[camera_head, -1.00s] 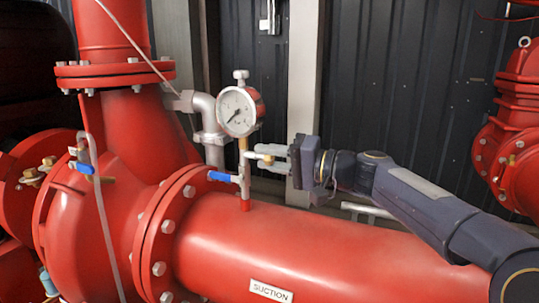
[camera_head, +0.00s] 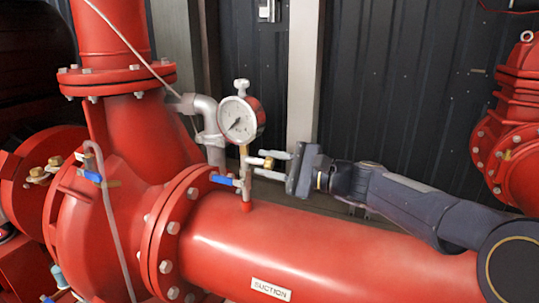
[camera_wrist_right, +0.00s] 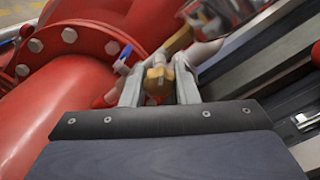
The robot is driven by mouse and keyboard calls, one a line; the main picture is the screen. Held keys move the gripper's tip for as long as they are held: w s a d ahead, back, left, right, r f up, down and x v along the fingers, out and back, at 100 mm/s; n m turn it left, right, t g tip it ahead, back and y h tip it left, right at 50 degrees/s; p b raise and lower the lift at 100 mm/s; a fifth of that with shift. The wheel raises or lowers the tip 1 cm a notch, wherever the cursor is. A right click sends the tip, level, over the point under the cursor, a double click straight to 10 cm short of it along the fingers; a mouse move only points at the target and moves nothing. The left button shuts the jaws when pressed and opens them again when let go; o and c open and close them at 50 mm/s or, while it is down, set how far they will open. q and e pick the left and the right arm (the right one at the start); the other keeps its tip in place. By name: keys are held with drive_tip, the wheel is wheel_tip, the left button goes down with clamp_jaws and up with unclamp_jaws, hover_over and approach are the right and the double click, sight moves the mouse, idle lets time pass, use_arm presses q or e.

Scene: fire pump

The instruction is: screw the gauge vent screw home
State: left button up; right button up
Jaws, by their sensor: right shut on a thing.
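The pressure gauge (camera_head: 237,120) stands on a thin brass stem above the red suction pipe (camera_head: 330,255). The brass vent screw (camera_head: 268,163) sticks out to the right of the stem, below the gauge dial. My right gripper (camera_head: 265,164) comes in from the right, with one pale finger above the screw and one below it. In the right wrist view the brass screw head (camera_wrist_right: 158,80) sits between the two fingers, which are shut on it. The screw's thread and seat are hidden. My left gripper is not in view.
A blue-handled valve (camera_head: 224,180) sits left of the stem, low by the pipe. A bolted red flange (camera_head: 165,225) and the pump casing (camera_head: 90,230) are further left. A grey post (camera_head: 305,60) and dark wall stand behind.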

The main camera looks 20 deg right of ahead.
drive_tip(key=m+p, duration=0.3)
drive_tip(key=m, duration=0.1)
drive_tip(key=shift+r+m+p, duration=0.15)
drive_tip(key=shift+m+p, duration=0.15)
drive_tip(key=shift+p, duration=0.1)
drive_tip(key=shift+f+m+p, duration=0.2)
drive_tip(key=shift+m+p, duration=1.4)
drive_tip(key=shift+m, duration=0.2)
drive_tip(key=shift+o, duration=0.2)
drive_tip(key=shift+c, duration=0.2)
drive_tip(key=o, duration=1)
drive_tip(key=shift+s, duration=0.1)
drive_tip(key=v, duration=0.7)
drive_tip(key=shift+s+d, duration=0.25)
drive_tip(key=shift+s, duration=0.05)
